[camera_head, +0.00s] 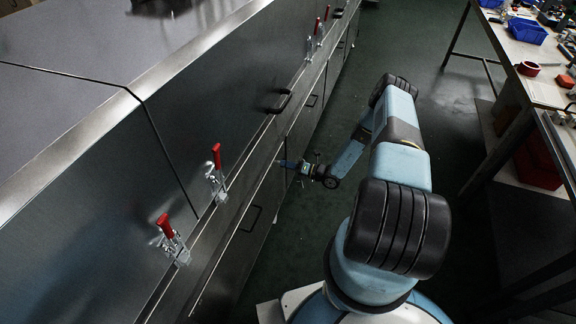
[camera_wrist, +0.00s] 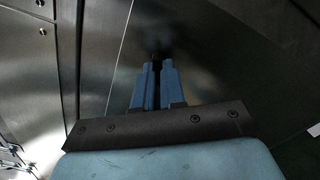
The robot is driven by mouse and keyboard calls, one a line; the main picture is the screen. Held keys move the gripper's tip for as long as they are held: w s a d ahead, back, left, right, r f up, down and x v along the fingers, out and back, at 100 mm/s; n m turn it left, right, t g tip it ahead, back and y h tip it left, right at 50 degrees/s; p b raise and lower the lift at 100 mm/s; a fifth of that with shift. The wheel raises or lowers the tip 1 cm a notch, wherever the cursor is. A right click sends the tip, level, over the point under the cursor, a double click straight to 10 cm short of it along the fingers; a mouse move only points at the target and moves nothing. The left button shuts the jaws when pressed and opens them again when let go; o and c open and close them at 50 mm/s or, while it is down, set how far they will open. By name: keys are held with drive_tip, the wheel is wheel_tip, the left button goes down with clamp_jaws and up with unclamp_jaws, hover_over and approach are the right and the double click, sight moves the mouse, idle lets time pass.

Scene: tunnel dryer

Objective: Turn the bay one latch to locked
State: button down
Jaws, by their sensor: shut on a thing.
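My gripper (camera_head: 284,163) reaches left to the steel front of the dryer (camera_head: 230,120), low down, below a black pull handle (camera_head: 283,101). In the wrist view its blue fingers (camera_wrist: 155,75) are close together, pointing at the steel panel (camera_wrist: 210,50). They are shut on a small dark part (camera_wrist: 155,57) at the panel, mostly hidden between the fingertips. It may be the bay one latch, but its shape and how far it is turned cannot be told. No label for bay one is readable.
Red-handled clamps (camera_head: 217,157) (camera_head: 166,226) stand along the dryer front, with more farther back (camera_head: 318,27). A workbench (camera_head: 530,60) with blue bins (camera_head: 528,31) and tools stands at the right.

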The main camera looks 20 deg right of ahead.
drive_tip(key=m, duration=0.6)
drive_tip(key=shift+d+m, duration=0.1)
drive_tip(key=shift+m, duration=0.2)
drive_tip(key=shift+f, duration=0.1)
idle(0.4)
drive_tip(key=c, duration=1.2)
unclamp_jaws()
drive_tip(key=v, duration=1.3)
drive_tip(key=shift+s+d, duration=0.25)
drive_tip(key=shift+d, duration=0.05)
